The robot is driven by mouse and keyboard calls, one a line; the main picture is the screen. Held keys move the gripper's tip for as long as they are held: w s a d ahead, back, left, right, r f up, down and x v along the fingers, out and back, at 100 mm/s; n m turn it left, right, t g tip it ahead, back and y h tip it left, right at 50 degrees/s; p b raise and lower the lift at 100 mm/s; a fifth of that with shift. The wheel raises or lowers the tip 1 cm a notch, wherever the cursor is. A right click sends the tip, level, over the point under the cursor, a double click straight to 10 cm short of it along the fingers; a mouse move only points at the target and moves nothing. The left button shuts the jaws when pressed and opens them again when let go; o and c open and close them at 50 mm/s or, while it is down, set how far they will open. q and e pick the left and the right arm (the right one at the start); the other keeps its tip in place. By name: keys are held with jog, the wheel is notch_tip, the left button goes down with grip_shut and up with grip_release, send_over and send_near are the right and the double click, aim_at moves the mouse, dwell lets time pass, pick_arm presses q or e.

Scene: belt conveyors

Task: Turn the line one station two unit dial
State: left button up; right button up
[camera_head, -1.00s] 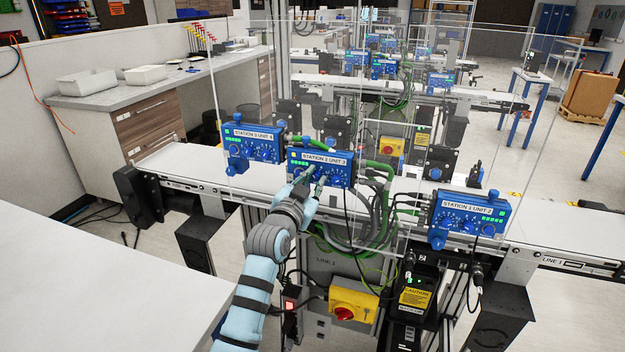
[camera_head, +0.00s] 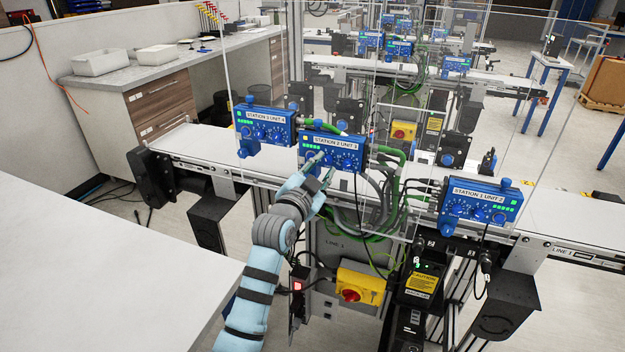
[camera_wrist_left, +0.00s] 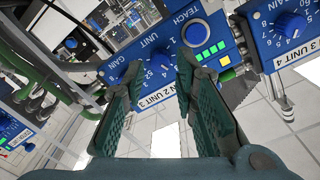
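The middle blue control box (camera_head: 332,152) on the near conveyor carries a label reading station 2; its unit number reads 3 in the wrist view. In the left wrist view its face shows a unit dial (camera_wrist_left: 158,68) with numbers around it, beside a gain dial and a teach knob (camera_wrist_left: 196,33). My left gripper (camera_head: 324,167) is in front of this box's lower part. Its two fingers (camera_wrist_left: 158,78) are apart, spread on either side of the unit dial; contact is not clear. My right gripper is not in view.
A station 3 unit 4 box (camera_head: 265,126) stands to the left and a station 1 unit 2 box (camera_head: 481,203) to the right. Clear panels rise behind them. Cables hang around the middle box. A yellow box with a red switch (camera_head: 358,290) is below. A white table (camera_head: 90,270) is at left.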

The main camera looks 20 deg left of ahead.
pick_arm(q)
jog(key=s+a, duration=0.1)
jog(key=s, duration=0.8)
jog(key=shift+s, duration=0.4)
jog(key=shift+w+r, duration=0.1)
